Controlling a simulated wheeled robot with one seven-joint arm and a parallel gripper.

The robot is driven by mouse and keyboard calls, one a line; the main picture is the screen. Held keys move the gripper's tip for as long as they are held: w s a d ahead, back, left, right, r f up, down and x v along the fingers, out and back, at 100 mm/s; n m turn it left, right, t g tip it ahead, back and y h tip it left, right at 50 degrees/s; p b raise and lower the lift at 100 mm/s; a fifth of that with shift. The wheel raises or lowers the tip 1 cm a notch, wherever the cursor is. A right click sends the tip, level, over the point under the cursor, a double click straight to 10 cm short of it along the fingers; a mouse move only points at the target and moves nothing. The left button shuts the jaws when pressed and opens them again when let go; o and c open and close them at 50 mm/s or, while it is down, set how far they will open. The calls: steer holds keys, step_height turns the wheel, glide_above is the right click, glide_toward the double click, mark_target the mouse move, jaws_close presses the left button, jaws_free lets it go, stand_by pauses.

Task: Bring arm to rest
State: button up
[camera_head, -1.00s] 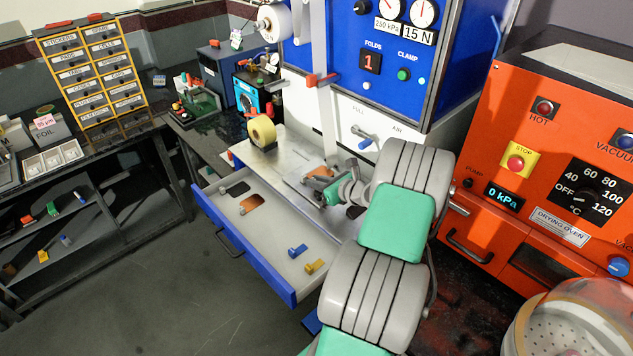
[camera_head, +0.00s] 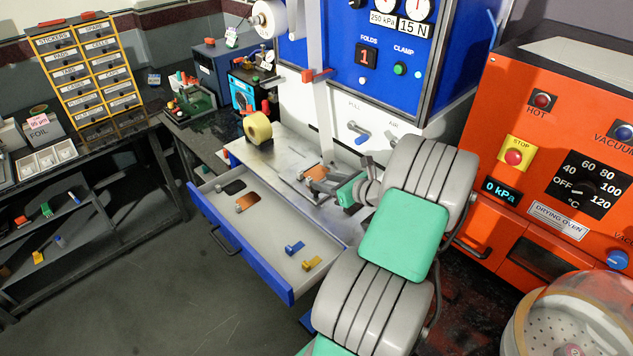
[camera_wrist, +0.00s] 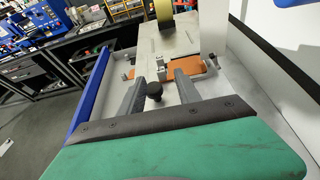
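My gripper (camera_wrist: 159,80) shows in the wrist view with its two grey fingers apart and nothing held between them. A black knob (camera_wrist: 154,90) shows between the fingers; I cannot tell what it belongs to. Behind the fingertips are the metal worktop (camera_wrist: 165,42) and an orange-brown piece (camera_wrist: 187,70) in a fixture. The orange-brown piece (camera_head: 316,172) lies on the worktop (camera_head: 262,158) just left of the gripper.
An open drawer (camera_head: 240,245) below the worktop holds a copper-coloured piece (camera_head: 247,202), a black piece (camera_head: 232,187), a blue clip (camera_head: 293,248) and a yellow clip (camera_head: 311,263). An orange drying oven (camera_head: 530,130) stands close right of my arm. A tape roll (camera_head: 257,127) stands on the worktop.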

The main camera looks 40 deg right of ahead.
steer(key=shift+v, duration=0.8)
steer(key=w+a+r+n+g+y, duration=0.1)
steer(key=w+a+r+n+g, duration=0.15)
steer(key=a+n, duration=0.75)
steer(key=w+a+r+n+g+y, duration=0.15)
steer(key=a+n+g, duration=0.25)
steer(key=a+n, duration=0.6)
steer(key=s+a+r+n+g+h, duration=0.1)
steer(key=s+a+r+n, duration=0.1)
steer(key=s+a+n, duration=0.4)
steer(key=s+a+r+n+g+h, duration=0.1)
steer(key=s+a+r+n+h, duration=0.1)
steer(key=s+a+n, duration=0.5)
steer(key=a+r+n, duration=0.1)
steer(key=a+n, duration=0.1)
steer(key=a, duration=0.1)
steer(key=shift+s+r+n+g, duration=0.15)
steer(key=shift+s+n+g, duration=0.05)
steer(key=shift+n+g, duration=0.15)
steer(key=shift+c, duration=0.2)
